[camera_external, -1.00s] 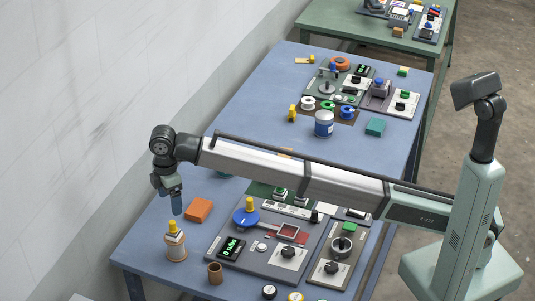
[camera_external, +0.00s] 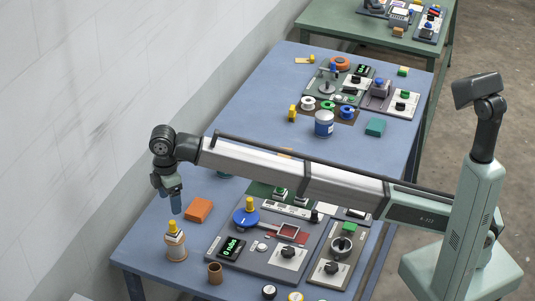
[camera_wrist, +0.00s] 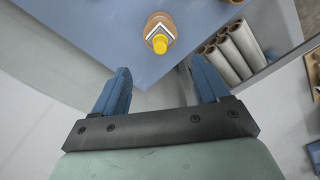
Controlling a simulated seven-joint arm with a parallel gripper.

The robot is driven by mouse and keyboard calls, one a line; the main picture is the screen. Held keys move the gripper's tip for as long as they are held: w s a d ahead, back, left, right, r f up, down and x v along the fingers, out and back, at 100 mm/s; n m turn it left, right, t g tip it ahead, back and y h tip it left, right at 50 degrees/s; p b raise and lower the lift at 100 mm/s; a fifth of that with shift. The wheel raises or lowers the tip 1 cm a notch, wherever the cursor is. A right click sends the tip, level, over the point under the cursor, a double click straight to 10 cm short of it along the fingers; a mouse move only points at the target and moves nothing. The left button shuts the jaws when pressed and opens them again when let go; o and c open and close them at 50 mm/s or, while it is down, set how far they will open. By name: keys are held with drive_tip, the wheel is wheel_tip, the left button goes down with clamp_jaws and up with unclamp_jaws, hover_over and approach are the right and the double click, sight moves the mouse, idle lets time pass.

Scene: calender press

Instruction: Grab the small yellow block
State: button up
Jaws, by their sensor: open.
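A small yellow piece (camera_external: 172,226) sits on top of a tan spool-like holder (camera_external: 176,250) with a white collar, near the table's left corner. In the wrist view the yellow piece (camera_wrist: 160,44) looks round-topped and lies beyond the fingertips, roughly centred between them. My gripper (camera_external: 176,204) hangs just above it, blue fingers pointing down. In the wrist view my gripper (camera_wrist: 163,82) is open, with nothing between its fingers. Another yellow block (camera_external: 292,113) stands farther back beside the spools. I cannot tell from looks alone which yellow piece the task names.
An orange block (camera_external: 199,210) and a brown cup (camera_external: 215,273) stand near the holder. White rolls (camera_wrist: 235,55) show in the wrist view. A wall runs along the left.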

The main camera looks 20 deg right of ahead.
drive_tip(key=w+d+m, duration=0.1)
drive_tip(key=w+d, duration=0.5)
drive_tip(key=w, duration=0.3)
drive_tip(key=w+d+m, duration=0.2)
drive_tip(key=w+d, duration=0.3)
drive_tip(key=w, duration=0.5)
drive_tip(key=m, duration=0.6)
hover_over(292, 107)
wheel_tip(292, 107, down, 6)
drive_tip(key=f, duration=0.8)
drive_tip(key=shift+s+d+f, duration=0.1)
drive_tip(key=shift+s, duration=0.25)
drive_tip(key=shift+w+f, duration=0.15)
drive_tip(key=shift+f, duration=1.2)
drive_tip(key=shift+w+f, duration=0.15)
drive_tip(key=shift+f, duration=1.2)
drive_tip(key=c, duration=1.1)
